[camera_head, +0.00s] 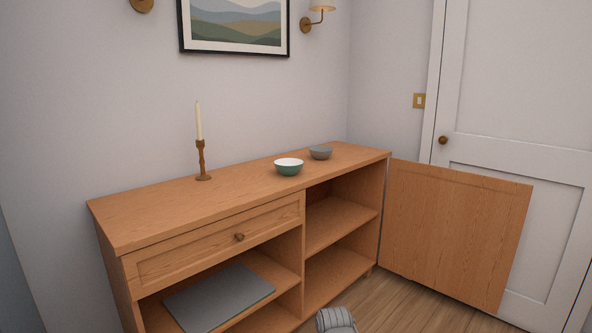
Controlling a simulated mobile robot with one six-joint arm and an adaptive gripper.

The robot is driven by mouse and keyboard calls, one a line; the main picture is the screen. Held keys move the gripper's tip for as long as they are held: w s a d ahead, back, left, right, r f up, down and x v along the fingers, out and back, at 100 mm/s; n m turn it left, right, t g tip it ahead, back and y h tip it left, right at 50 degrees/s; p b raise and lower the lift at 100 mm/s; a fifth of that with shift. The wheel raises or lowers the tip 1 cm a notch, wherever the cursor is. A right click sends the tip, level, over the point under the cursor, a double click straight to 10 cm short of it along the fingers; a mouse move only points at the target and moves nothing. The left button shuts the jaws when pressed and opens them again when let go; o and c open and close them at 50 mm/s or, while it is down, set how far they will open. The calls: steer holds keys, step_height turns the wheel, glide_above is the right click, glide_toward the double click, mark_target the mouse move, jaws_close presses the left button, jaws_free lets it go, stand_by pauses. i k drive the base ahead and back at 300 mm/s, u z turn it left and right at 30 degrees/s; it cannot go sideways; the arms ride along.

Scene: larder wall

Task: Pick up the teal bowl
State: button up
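A candlestick (202,160) with a tall candle stands to the left. A cabinet door (455,232) hangs open at the right. A grey sheet-like object (218,297) lies on a shelf.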

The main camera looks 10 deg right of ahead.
mark_target(289, 168)
steer(key=u, duration=0.1)
steer(key=i, duration=0.95)
steer(key=z, duration=0.05)
